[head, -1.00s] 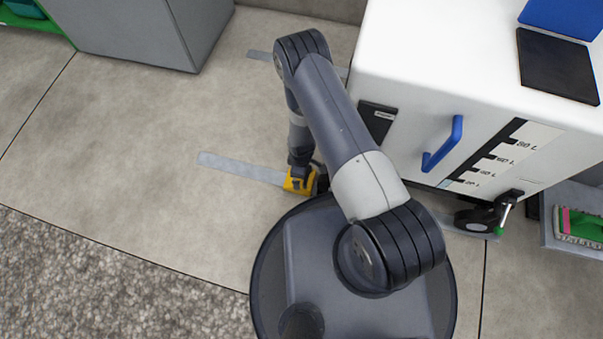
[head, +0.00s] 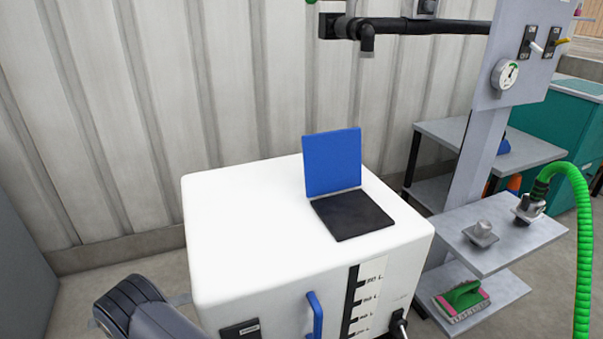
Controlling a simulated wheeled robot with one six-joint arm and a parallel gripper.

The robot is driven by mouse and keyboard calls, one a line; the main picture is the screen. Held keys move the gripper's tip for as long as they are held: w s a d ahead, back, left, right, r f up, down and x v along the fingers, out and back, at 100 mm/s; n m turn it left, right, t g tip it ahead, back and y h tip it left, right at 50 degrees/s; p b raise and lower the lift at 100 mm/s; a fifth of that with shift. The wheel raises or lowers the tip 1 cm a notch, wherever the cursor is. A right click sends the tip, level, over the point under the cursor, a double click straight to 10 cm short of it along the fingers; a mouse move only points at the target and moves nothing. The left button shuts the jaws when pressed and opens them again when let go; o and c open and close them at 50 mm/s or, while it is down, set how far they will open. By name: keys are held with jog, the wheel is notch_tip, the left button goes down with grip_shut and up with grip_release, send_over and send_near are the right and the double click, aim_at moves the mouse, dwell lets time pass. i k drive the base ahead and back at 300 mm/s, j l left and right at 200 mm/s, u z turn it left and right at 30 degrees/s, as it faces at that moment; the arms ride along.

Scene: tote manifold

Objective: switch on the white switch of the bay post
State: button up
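The bay post (head: 479,150) stands at the right of the head view, a grey column with a flat panel (head: 513,80) at its top. The white switch (head: 537,46) is a small white lever on a black plate on this panel, near the top right edge of the view. A similar switch with a yellow lever (head: 562,41) is just right of it. I cannot tell for sure whether the white lever is on or off. My gripper is out of view; only a dark link of my arm shows at the bottom left.
A white tank (head: 240,210) with an open blue lid (head: 332,162) and blue handle (head: 315,316) stands in front. A round gauge (head: 505,74) is on the panel. A green hose (head: 584,220) hangs at right by a grey shelf (head: 490,250). A black pipe (head: 420,27) crosses above.

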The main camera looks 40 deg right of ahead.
aim_at(530, 43)
jog(key=k+z, duration=0.1)
jog(key=k, duration=0.55)
jog(key=z, duration=1.55)
jog(key=i+j+z, duration=0.1)
jog(key=j+z, duration=0.85)
jog(key=i, duration=0.25)
